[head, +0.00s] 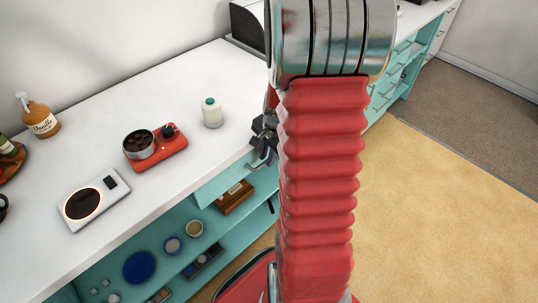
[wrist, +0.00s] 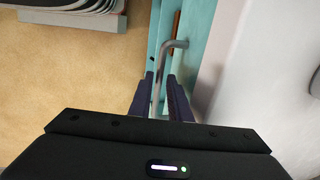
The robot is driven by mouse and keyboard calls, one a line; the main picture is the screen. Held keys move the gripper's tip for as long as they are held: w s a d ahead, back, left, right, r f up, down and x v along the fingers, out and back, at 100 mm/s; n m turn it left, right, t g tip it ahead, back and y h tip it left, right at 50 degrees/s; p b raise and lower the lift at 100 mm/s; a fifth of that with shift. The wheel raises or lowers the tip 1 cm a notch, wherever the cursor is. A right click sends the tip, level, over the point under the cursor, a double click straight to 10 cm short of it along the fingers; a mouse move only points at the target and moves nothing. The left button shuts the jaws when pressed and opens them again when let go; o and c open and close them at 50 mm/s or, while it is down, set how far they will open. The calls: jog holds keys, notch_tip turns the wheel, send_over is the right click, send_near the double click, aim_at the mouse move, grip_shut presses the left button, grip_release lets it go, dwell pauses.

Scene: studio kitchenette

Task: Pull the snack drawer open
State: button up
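The drawer front (wrist: 200,45) is a teal panel beside the white counter in the wrist view. A grey metal bar handle (wrist: 172,44) bends out from it and runs down between my fingers. My gripper (wrist: 160,75) is open, with one dark finger on each side of the bar and visible gaps. I cannot tell whether either finger touches it. In the head view, my gripper (head: 264,140) is at the counter's front edge, partly hidden by my red arm. A teal panel (head: 222,184) shows under the counter there; the handle cannot be made out.
A wooden box (head: 235,197) sits below. The tan floor (head: 430,200) at right is clear.

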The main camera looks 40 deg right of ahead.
jog(key=shift+c, duration=0.2)
grip_shut()
jog(key=shift+d, duration=0.2)
jog(key=shift+a, duration=0.1)
